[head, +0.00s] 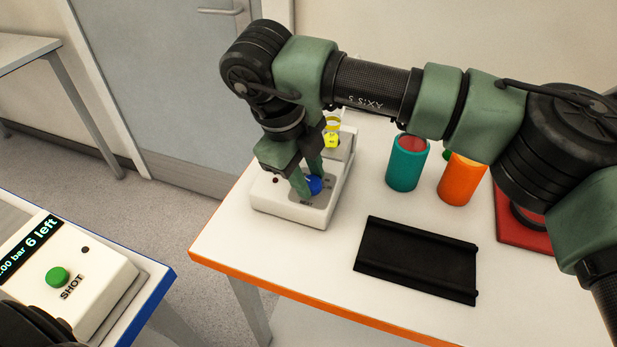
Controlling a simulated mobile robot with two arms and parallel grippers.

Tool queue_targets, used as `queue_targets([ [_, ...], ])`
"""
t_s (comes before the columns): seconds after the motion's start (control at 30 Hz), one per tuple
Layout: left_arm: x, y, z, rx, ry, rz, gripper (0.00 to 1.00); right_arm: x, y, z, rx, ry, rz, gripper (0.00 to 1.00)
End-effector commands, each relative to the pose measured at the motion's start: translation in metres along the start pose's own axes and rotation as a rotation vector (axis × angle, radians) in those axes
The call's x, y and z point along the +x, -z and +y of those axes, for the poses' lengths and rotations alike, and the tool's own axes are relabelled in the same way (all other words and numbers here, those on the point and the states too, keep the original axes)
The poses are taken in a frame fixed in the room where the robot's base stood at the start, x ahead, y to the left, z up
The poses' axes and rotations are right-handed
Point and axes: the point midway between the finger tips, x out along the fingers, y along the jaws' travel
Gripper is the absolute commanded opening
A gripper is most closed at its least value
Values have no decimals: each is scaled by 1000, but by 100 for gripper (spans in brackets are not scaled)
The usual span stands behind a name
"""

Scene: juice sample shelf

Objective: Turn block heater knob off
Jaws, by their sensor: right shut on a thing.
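The block heater (290,210) is a white box near the left corner of the orange-edged table, with a raised rear part. Its blue knob (315,185) sits on the top face, partly hidden by my right gripper. My right gripper (306,188) points down at the knob, its dark green fingers shut on it. A vessel with yellow (332,140) stands in the raised part of the heater behind the gripper. The knob's marking is too covered to read. My left gripper is not in view; only a dark part of my own shows at the bottom left.
A teal cup (407,165) and an orange cup (461,182) stand right of the heater. A black ridged tray (415,262) lies in front. A red base (522,232) is at right. A white device with a green button (57,277) stands on the blue-edged table.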

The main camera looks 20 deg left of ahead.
Motion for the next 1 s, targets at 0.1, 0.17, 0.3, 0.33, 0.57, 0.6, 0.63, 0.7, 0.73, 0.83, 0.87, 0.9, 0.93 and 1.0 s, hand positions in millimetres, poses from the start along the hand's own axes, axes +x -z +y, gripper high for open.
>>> queue_targets([
  [0.1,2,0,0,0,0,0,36,0,0,0,-17,5,-1,0],
  [0.17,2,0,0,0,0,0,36,-1,0,0,-21,6,-2,0],
  [0.3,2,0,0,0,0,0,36,-1,0,0,-24,6,-2,0],
  [0.33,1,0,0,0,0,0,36,-1,0,0,-24,6,-2,0],
  [0.57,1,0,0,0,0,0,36,-1,0,0,-23,6,-2,47],
  [0.6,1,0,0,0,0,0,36,-1,0,0,-23,5,-2,52],
  [0.63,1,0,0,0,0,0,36,-1,0,0,-23,5,-2,52],
  [0.7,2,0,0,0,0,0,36,-1,0,0,-23,5,-1,52],
  [0.73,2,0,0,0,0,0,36,-1,0,0,-22,5,-1,52],
  [0.83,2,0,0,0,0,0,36,0,0,0,-22,5,-1,52],
  [0.87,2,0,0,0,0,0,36,-1,0,0,-22,4,-1,52],
  [0.9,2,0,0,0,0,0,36,-1,0,0,-22,5,-1,52],
  [0.93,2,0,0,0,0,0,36,-3,0,0,-22,5,-1,52],
  [1.0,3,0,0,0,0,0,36,-8,0,0,-22,6,-2,52],
])
